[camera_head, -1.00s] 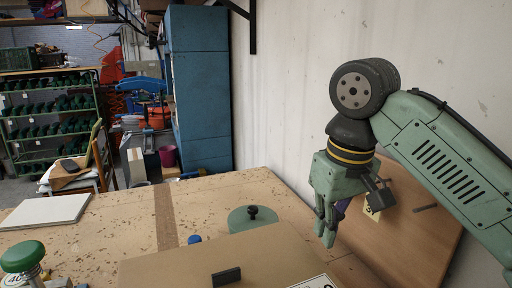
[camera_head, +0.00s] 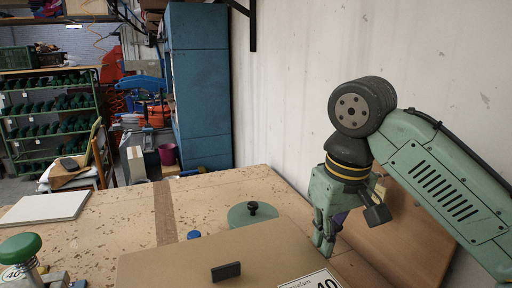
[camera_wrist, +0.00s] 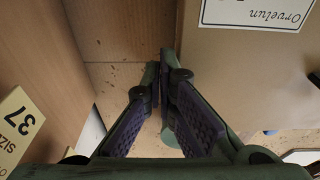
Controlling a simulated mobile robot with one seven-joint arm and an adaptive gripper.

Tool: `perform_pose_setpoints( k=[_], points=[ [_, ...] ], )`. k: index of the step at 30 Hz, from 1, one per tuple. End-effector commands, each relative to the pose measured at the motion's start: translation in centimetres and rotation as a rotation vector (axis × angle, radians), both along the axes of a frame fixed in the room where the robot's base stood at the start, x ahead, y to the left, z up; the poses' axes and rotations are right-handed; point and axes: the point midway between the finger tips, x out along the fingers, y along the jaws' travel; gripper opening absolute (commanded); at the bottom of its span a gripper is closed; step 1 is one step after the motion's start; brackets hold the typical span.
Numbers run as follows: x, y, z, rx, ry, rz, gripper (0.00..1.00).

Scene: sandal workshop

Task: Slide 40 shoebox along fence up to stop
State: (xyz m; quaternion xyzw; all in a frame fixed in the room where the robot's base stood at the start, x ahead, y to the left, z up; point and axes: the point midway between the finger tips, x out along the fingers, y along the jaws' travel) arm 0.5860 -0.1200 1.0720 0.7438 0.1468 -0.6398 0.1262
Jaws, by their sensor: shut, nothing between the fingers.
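The shoebox is a large brown box (camera_head: 200,258) at the bottom middle of the head view, with a white label (camera_head: 312,281) reading 40 near its right side. In the wrist view the box (camera_wrist: 240,75) is on the right, its label (camera_wrist: 262,10) upside down. My gripper (camera_head: 325,249) is shut and empty, pointing down by the box's right side. In the wrist view its fingertips (camera_wrist: 163,68) meet over the narrow gap beside the box; I cannot tell whether they touch it. I cannot tell which parts are the fence and the stop.
A brown wooden panel (camera_head: 405,235) stands right of the gripper; a "SIZE 37" card (camera_wrist: 17,128) shows in the wrist view. A dark block (camera_head: 226,271) is on the box. A green disc with a black knob (camera_head: 252,212) lies beyond it.

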Motion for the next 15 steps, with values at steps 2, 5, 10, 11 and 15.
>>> perform_pose_setpoints(
  k=[2, 5, 10, 11, 15],
  points=[
    [-0.01, 0.01, 0.01, 0.0, 0.0, 0.0, 0.0],
    [-0.04, 0.11, 0.02, 0.0, 0.0, 0.0, 0.0],
    [-0.15, 0.44, 0.02, 0.0, 0.0, 0.0, 0.0],
    [-0.17, 0.5, 0.03, 0.0, 0.0, 0.0, 0.0],
    [-0.27, 0.78, 0.04, 0.0, 0.0, 0.001, 0.0]
  ],
)
